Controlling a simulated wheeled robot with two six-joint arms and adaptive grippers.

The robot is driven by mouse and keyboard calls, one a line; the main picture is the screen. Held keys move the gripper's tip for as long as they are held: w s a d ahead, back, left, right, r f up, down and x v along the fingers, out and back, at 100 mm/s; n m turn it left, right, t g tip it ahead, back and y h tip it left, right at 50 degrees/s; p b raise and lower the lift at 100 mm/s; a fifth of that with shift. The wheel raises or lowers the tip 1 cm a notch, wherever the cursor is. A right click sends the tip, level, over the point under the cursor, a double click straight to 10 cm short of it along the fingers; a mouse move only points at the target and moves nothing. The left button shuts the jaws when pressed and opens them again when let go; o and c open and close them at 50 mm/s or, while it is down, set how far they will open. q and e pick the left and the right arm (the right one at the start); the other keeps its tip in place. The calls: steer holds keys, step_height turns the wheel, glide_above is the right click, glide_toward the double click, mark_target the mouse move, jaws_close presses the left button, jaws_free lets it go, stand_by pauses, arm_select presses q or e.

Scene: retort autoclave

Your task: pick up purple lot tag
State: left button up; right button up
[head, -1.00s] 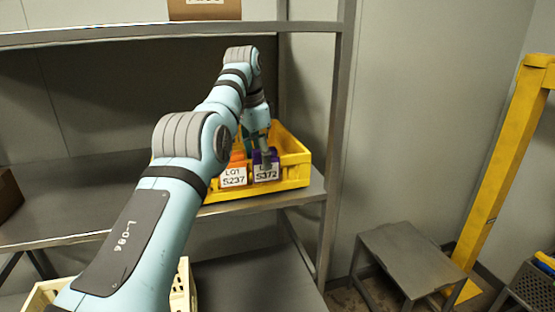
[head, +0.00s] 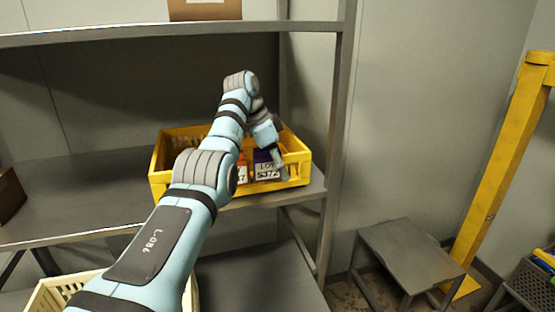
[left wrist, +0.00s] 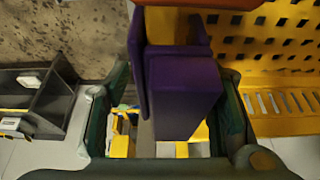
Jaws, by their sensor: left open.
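The purple lot tag (head: 263,156) stands at the front of the yellow crate (head: 160,180), its white label facing the front. My left gripper (head: 279,165) is over the crate's front right part, beside the tag, and hides part of it. In the left wrist view the purple tag (left wrist: 186,95) lies between the two spread fingers of my left gripper (left wrist: 168,115), with a gap on the left side; on the right it is close to the finger. The gripper is open. I cannot tell how deep the tag sits between the fingers.
An orange tag (head: 242,169) stands just left of the purple one, partly hidden by my arm. The crate sits on a grey shelf (head: 85,195) near its right post (head: 338,130). A cream crate (head: 50,292) is below. A grey stool (head: 408,255) and yellow post (head: 500,170) are at right.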

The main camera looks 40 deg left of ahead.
arm_select(q)
steer(key=shift+f, duration=0.1)
steer(key=c, duration=1.1)
